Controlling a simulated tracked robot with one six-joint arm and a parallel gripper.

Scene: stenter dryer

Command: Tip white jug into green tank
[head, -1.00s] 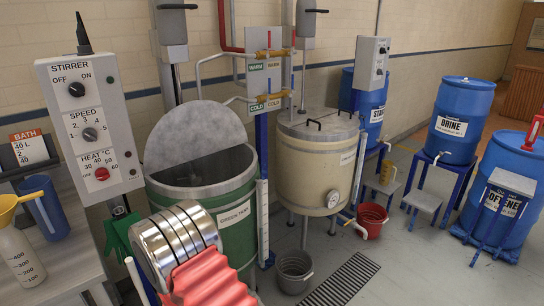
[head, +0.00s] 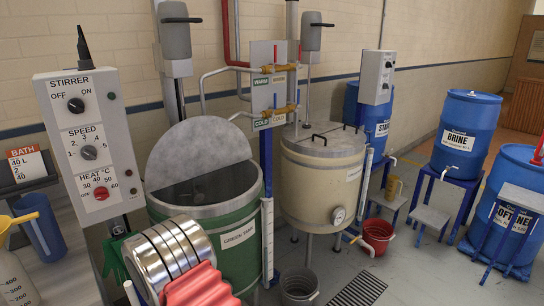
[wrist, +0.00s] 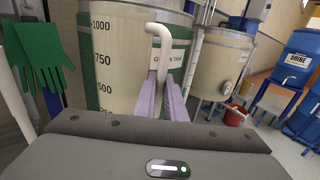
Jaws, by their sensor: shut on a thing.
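The white jug (wrist: 115,62), pale with dark volume marks, fills the middle of the wrist view and looks upright. Its bent white handle (wrist: 165,38) rises between the lilac fingers of my gripper (wrist: 164,86), which are shut on it. The green tank (head: 242,257) stands close behind the jug, its label partly covered by the handle in the wrist view. In the head view a grey half lid stands up at the tank's back and the dark front opening is uncovered. My arm hides my gripper and the jug there.
The stirrer control box (head: 88,140) stands left of the tank. Green gloves (wrist: 45,55) hang at left. A cream tank (head: 320,185) stands right, with a grey bucket (head: 298,287) and a red bucket (head: 378,232) on the floor. Blue barrels stand farther right.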

